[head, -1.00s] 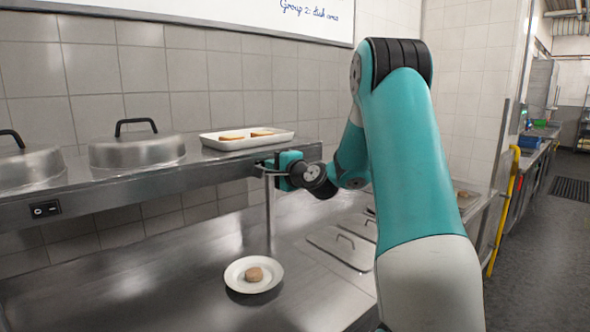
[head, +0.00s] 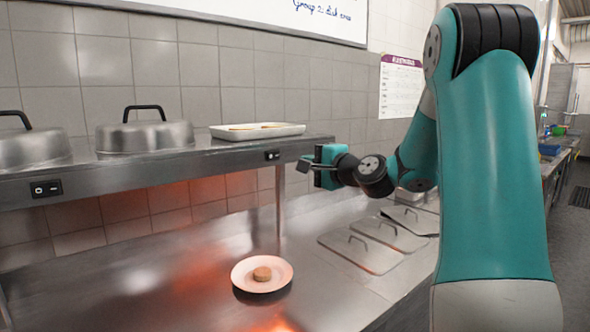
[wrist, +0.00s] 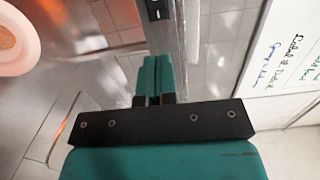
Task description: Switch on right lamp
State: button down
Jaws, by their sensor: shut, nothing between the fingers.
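The right switch (head: 272,155) is a small black rocker panel on the front edge of the steel shelf, near its right end. It also shows at the top of the wrist view (wrist: 157,9). My gripper (head: 304,164) is shut and empty, just right of this switch and apart from it in the picture. Its closed teal fingers (wrist: 157,62) point towards the switch in the wrist view. The lamps themselves are hidden under the shelf. An orange-red glow falls on the tiles, the counter and the plate. A left switch (head: 46,189) sits further left on the shelf edge.
A plate (head: 244,274) with a round brown patty stands on the counter (head: 150,300). Steel lids and a white tray (head: 225,132) stand on the shelf (head: 92,172). A post (head: 279,205) supports the shelf. Flat handled lids (head: 360,253) lie at the right.

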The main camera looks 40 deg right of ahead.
jog(key=s, duration=0.1)
jog(key=s+b, duration=0.1)
jog(key=s, duration=0.3)
jog(key=shift+s+a, duration=0.2)
jog(key=shift+a, duration=0.05)
jog(key=s+a+f+n+g+y, duration=0.1)
jog(key=a+f+n+g+y, duration=0.3)
jog(key=a, duration=0.5)
jog(key=s+a+f+n+g+y, duration=0.1)
jog(key=a+n+g, duration=0.1)
jog(key=a+n, duration=0.45)
jog(key=s+a+f+n+g+y, duration=0.2)
jog(key=a+f+n+g+y, duration=0.15)
jog(key=a, duration=0.75)
jog(key=s+a+f+n+g+h, duration=0.2)
jog(key=s+a+n+g, duration=0.2)
jog(key=s, duration=0.4)
jog(key=s+a+f+n+g+h, duration=0.2)
jog(key=s+a+f+n+g, duration=0.1)
jog(key=s+n, duration=0.4)
jog(key=shift+s+a+f+g, duration=0.4)
jog(key=shift+s+g, duration=0.35)
jog(key=shift+s, duration=0.5)
jog(key=shift+r, duration=0.1)
